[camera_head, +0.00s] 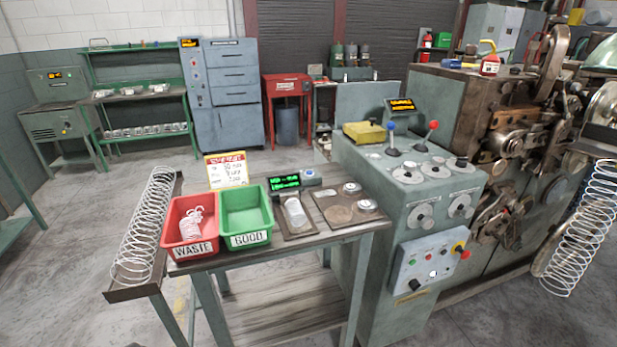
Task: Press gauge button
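The gauge stands at the back of the small table, with a dark display (284,182) showing green text. A small button box (309,177) with a round light-topped button sits directly right of the display. A dark gauge plate (300,233) lies in front of the display and bears a pale oblong piece (296,212). No hand or tool touches the button. Neither of my grippers is in view.
A red WASTE bin (188,248) holding a spring and a green GOOD bin (245,220) stand left of the gauge. A tray of round parts (328,196) lies to its right. The coiler's control cabinet (378,200) with levers rises beyond the table's right end.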

